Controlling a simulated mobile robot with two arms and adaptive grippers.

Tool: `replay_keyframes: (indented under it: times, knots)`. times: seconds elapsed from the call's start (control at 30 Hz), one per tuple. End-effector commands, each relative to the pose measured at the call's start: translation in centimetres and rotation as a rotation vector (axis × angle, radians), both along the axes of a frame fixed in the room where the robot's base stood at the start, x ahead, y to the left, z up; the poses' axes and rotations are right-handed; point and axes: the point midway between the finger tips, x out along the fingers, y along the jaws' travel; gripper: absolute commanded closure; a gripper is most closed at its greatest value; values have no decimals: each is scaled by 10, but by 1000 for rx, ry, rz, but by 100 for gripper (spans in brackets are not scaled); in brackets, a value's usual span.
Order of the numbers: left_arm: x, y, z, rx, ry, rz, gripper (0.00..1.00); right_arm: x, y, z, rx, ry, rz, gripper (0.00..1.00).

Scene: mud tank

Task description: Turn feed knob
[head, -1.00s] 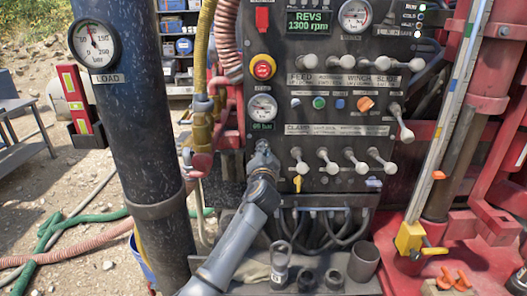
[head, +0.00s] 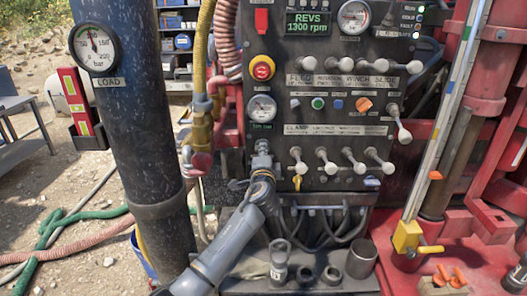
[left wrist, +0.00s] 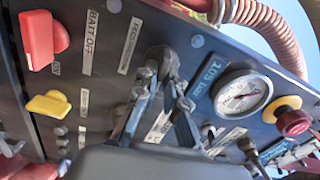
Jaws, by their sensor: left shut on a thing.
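The feed knob (left wrist: 160,58) is a small dark knob on the black control panel (left wrist: 105,25), beside a label that starts with FEED. My left gripper (left wrist: 160,75) has both fingers closed in on it, and the fingers cover much of the knob. In the head view my left gripper (head: 262,148) reaches the panel from below, just under the lower white gauge (head: 262,107); there the knob is hidden behind it. In the left wrist view a green display by the gauge (left wrist: 242,95) reads about 105 bar. My right gripper is not in view.
A yellow knob (left wrist: 48,103) and a red switch (left wrist: 40,40) are near the hand in the left wrist view. White-knobbed levers (head: 321,153) stick out to the right. A thick dark post (head: 140,150) stands left. Cups (head: 362,258) stand on a ledge below.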

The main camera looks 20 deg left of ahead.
Motion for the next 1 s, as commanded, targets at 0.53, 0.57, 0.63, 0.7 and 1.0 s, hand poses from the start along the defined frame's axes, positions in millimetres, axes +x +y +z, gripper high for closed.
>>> replay_keyframes:
  times: [0.53, 0.57, 0.63, 0.7, 1.0]
  knots:
    - [0, 0, -1, 13, 6, 2, 80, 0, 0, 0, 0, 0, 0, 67]
    - [0, 0, -1, 13, 6, 2, 74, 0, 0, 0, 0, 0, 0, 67]
    - [0, 0, -1, 13, 6, 1, 67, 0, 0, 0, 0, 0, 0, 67]
    - [0, 0, -1, 13, 5, 1, 67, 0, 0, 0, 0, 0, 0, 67]
    - [-5, -2, -1, 12, 4, 0, 67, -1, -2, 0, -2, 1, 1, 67]
